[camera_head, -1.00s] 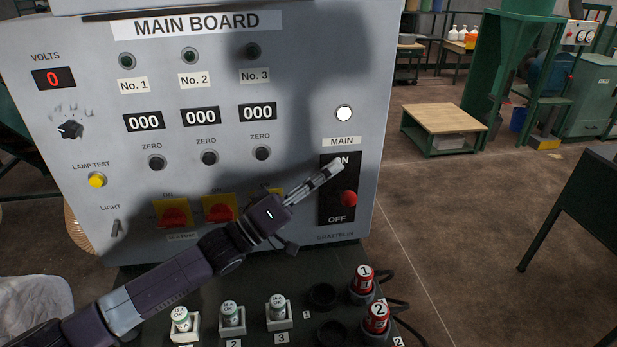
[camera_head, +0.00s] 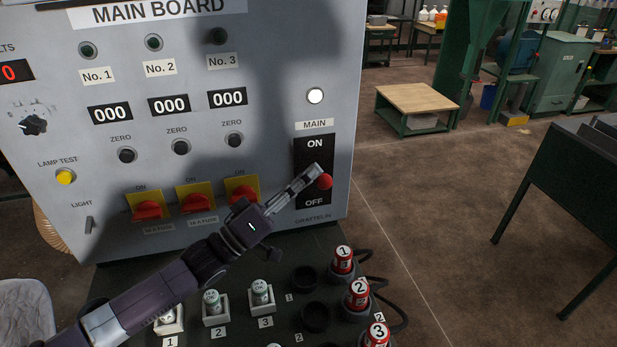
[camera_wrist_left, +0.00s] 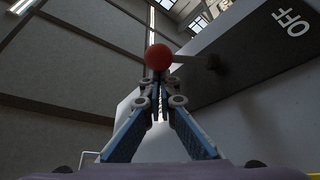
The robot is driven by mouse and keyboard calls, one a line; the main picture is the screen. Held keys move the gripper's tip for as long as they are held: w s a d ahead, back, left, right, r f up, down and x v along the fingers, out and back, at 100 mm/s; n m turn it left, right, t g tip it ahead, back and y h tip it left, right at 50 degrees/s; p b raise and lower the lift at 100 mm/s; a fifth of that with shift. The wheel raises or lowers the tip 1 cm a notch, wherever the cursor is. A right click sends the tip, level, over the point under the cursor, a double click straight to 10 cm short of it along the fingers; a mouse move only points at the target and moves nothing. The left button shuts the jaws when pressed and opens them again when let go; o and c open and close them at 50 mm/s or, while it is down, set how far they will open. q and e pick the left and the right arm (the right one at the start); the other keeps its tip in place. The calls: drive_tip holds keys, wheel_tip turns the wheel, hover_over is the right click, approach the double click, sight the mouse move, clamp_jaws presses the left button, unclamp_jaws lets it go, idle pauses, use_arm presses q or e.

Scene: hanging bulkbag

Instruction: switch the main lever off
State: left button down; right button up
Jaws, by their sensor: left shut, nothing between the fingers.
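The main lever is a red ball knob (camera_head: 324,181) on a black plate (camera_head: 314,160) marked ON at the top and OFF at the bottom, at the right of the grey panel. The knob stands about mid-height on the plate. My left gripper (camera_head: 315,172) is shut and empty, its tips right at the knob's upper left. In the left wrist view the knob (camera_wrist_left: 159,57) sits just past the shut fingertips (camera_wrist_left: 160,78), with its stem running right to the plate. I cannot tell whether the tips touch it. My right gripper is not in view.
Left of the lever are yellow-and-red switches (camera_head: 195,197). Below is a dark shelf with fuses in white holders (camera_head: 215,310) and red numbered plugs (camera_head: 358,294) with black cables. A green bench (camera_head: 575,190) stands at right. The floor between is clear.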

use_arm(q)
drive_tip(key=shift+s+d+f+m+g+h+b, duration=0.1)
drive_tip(key=shift+s+f+m+g+h+b, duration=0.15)
drive_tip(key=shift+f+m+b, duration=0.5)
drive_tip(key=shift+s+d+f+m+g+h+b, duration=0.15)
drive_tip(key=shift+s+f+m+h+b, duration=0.2)
drive_tip(key=shift+b, duration=0.65)
drive_tip(key=shift+s+d+f+m+g+h+b, duration=0.1)
drive_tip(key=shift+s+f+m+g+h+b, duration=0.15)
drive_tip(key=shift+f+m+b, duration=0.5)
drive_tip(key=s+a, duration=0.7)
drive_tip(key=a, duration=0.4)
drive_tip(key=shift+f, duration=0.25)
drive_tip(key=shift+s, duration=0.1)
